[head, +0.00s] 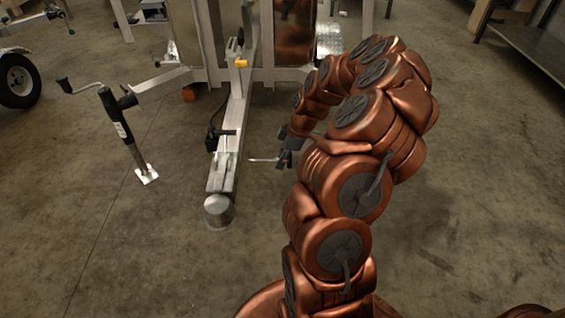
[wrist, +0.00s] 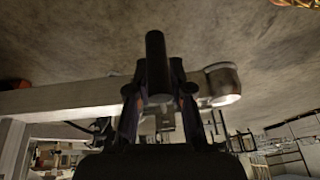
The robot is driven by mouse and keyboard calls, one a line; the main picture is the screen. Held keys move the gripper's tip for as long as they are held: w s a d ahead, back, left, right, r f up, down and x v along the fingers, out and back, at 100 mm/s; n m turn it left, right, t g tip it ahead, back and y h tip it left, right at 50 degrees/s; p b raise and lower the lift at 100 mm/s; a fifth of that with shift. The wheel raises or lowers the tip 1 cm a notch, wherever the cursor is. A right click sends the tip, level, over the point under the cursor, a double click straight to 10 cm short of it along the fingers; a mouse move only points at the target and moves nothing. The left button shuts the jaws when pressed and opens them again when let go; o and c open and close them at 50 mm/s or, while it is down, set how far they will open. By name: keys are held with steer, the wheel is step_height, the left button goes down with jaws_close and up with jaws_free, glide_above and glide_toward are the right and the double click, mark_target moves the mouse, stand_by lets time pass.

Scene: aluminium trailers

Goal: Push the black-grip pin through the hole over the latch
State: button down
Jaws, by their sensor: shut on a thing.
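The trailer's coupler (head: 222,175) is at the front end of the aluminium drawbar in the head view, with a rounded end cup (head: 218,211). A dark latch part (head: 220,140) sits on top of it. My gripper (head: 285,156) is to the right of the coupler, shut on the black-grip pin. The pin's thin bright shank (head: 263,160) points left toward the coupler, its tip apart from it. In the wrist view, the black grip (wrist: 156,62) stands between the fingers of my gripper (wrist: 158,92), with the coupler end (wrist: 222,82) behind at right. The hole cannot be made out.
A jack with a crank handle (head: 120,130) stands left of the drawbar. A yellow part (head: 241,63) is on the drawbar farther back. A trailer wheel (head: 18,80) is at far left and a metal bench (head: 530,50) at far right. The floor around the coupler is clear.

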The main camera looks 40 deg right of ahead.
steer(key=shift+w+a, duration=1.85)
steer(key=shift+a, duration=0.2)
steer(key=shift+b, duration=0.55)
stand_by(0.8)
steer(key=shift+w+a+p, duration=0.3)
steer(key=shift+w+a, duration=1.1)
steer(key=shift+a, duration=0.2)
steer(key=shift+w+a+p, duration=0.3)
steer(key=shift+w+a, duration=1.05)
steer(key=shift+a, duration=0.25)
stand_by(1.3)
